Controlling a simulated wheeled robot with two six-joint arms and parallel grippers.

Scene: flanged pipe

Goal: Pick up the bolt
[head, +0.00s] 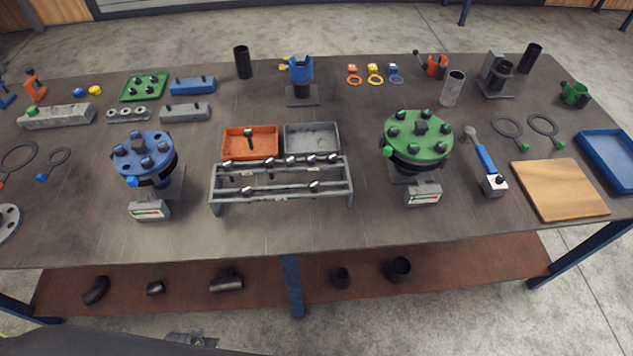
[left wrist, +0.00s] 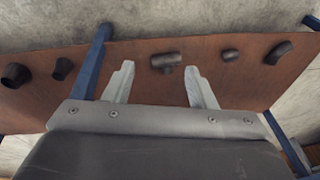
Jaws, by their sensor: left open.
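Several dark bolts (head: 268,163) lie along the grey rack (head: 214,190) at the middle of the table in the head view. One more bolt (head: 250,140) is in the orange tray (head: 232,146) behind the rack. My left gripper (left wrist: 160,66) is open and empty in the left wrist view, over the brown lower shelf, with no bolt between its fingers. A grey part low in the head view may belong to it. My right gripper is in neither view. I cannot tell which bolt the task means.
A blue flange (head: 143,150) stands left of the rack and a green flange (head: 417,125) stands right of it. A grey tray (head: 313,138) sits beside the orange one. Pipe fittings (head: 227,281) lie on the lower shelf (head: 190,285). The table's front strip is mostly clear.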

